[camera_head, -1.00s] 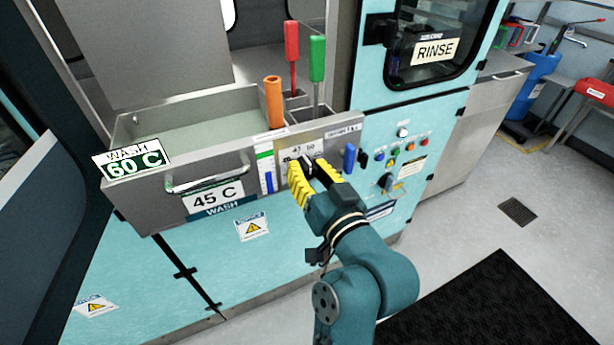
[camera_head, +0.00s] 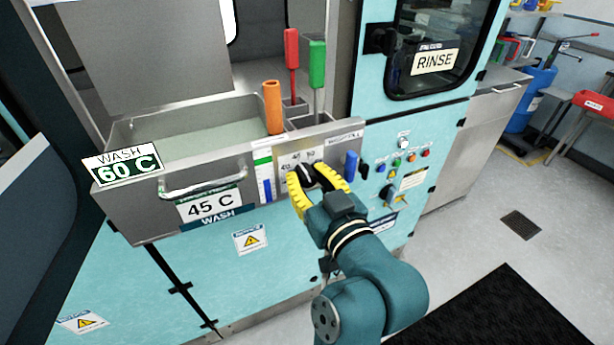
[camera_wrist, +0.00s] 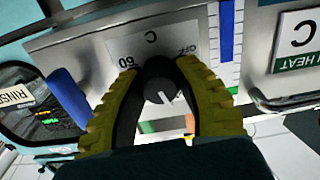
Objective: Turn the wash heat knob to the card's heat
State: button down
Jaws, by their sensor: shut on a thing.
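The black wash heat knob (camera_wrist: 162,82) sits on a pale dial plate (camera_head: 298,158) on the front of the steel wash tank (camera_head: 139,225). My gripper (camera_wrist: 160,72) is shut on the knob, one yellow-padded finger on each side. In the wrist view the knob's white line slants down and right; the plate shows 60 and C beside the knob, upside down. In the head view my gripper (camera_head: 315,176) hides most of the knob and part of the scale. A green-and-white card (camera_head: 124,164) at the tank's left corner reads WASH 60 C. A plate (camera_head: 210,205) on the tank front reads 45 C WASH.
A blue lever (camera_head: 351,164) stands close right of my gripper, with a button panel (camera_head: 400,165) beyond it. A blue-and-green gauge strip (camera_head: 265,175) is close on the left, then a bar handle (camera_head: 205,190). Orange, red and green handles rise from the tank.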

jog(key=c, duration=0.7)
grip_release()
jog(key=shift+s, duration=0.1)
jog(key=v, duration=1.2)
jog(key=shift+r, duration=0.1)
